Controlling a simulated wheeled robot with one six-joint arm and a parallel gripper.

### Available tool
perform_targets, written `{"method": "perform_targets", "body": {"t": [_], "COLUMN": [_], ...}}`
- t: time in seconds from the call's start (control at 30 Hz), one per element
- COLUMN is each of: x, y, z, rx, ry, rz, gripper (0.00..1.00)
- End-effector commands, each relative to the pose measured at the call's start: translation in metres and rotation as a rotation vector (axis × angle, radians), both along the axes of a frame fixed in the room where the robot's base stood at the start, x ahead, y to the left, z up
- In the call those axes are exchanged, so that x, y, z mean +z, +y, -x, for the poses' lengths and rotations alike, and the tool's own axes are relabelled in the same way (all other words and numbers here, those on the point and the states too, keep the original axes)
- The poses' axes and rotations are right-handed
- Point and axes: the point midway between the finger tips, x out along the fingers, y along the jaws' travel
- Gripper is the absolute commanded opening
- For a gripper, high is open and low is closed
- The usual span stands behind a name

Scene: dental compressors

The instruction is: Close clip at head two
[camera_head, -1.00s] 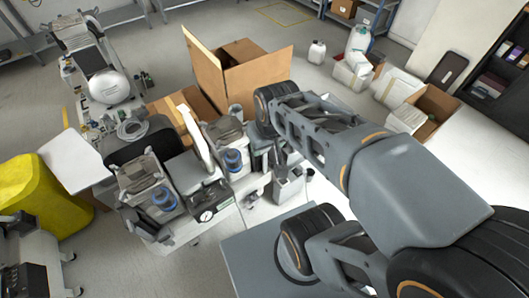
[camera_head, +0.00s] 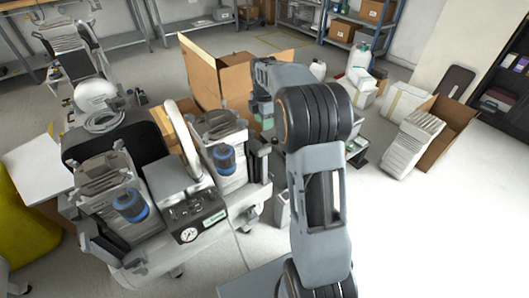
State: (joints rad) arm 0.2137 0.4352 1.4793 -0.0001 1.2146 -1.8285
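The dental compressor unit stands on a white cart at left centre. It has two grey heads, each with a blue cylinder on its front: the left head (camera_head: 108,185) and the right head (camera_head: 222,140). A grey box with a round gauge (camera_head: 189,234) sits between them, with a pale curved handle (camera_head: 183,140) above it. I cannot tell which head is head two, and no clip can be made out. My arm rises right of the cart; its far end, with my gripper (camera_head: 264,108), is beyond the right head, apart from it. The fingers are not clear.
An open cardboard box (camera_head: 215,75) stands behind the cart. A yellow covered object (camera_head: 38,225) is at the left edge. Another cardboard box (camera_head: 448,130) with white stacked pieces is at right. The floor at lower right is clear.

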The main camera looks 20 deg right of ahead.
Motion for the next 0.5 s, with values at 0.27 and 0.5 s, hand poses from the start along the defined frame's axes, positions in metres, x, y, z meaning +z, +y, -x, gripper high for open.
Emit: {"method": "perform_targets", "body": {"t": [0.27,0.5], "x": [-0.013,-0.057], "y": [0.0,0.0], "z": [0.003,0.003], "rx": [0.149,0.15], "ry": [0.016,0.017], "rz": [-0.002,-0.002], "gripper": [0.39,0.39]}}
